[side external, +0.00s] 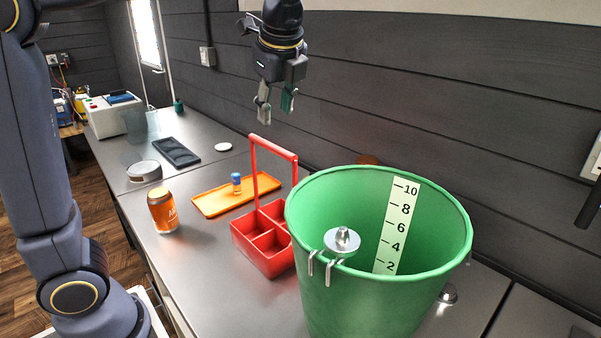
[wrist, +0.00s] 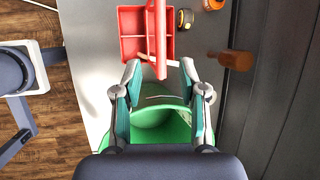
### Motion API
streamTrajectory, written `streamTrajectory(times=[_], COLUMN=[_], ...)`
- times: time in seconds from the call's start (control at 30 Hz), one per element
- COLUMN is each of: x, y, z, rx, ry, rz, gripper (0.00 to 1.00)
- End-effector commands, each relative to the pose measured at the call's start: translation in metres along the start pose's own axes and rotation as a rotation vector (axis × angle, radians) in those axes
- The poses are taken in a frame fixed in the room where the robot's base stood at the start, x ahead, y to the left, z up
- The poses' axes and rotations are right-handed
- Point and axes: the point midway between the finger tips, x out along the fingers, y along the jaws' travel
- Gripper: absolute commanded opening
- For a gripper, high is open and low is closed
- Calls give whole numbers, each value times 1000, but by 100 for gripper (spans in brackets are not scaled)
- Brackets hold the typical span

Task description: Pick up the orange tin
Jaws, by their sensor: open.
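The orange tin (side external: 162,211) stands upright on the grey bench in the side external view, near the bench's left edge and left of the red caddy. My gripper (side external: 275,111) hangs high above the bench, pointing down, to the right of the tin and well above it. Its fingers are apart with nothing between them. In the wrist view my gripper (wrist: 160,67) is also open, above the green bucket and the red caddy. I cannot make out the tin in the wrist view.
A red divided caddy (side external: 243,238) with a tall handle stands right of the tin, beside a large green bucket (side external: 335,300). An orange tray (side external: 216,204) holds a small blue-capped vial (side external: 236,185). A round grey dish (side external: 144,172) and a black tray (side external: 176,152) lie behind the tin.

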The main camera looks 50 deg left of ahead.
Motion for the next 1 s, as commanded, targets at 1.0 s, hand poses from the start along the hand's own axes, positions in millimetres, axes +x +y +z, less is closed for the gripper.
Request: streamTrajectory(times=[1.0], x=[64], y=[187], z=[-45], rx=[-1583], ry=[535], rz=[78], gripper=[46])
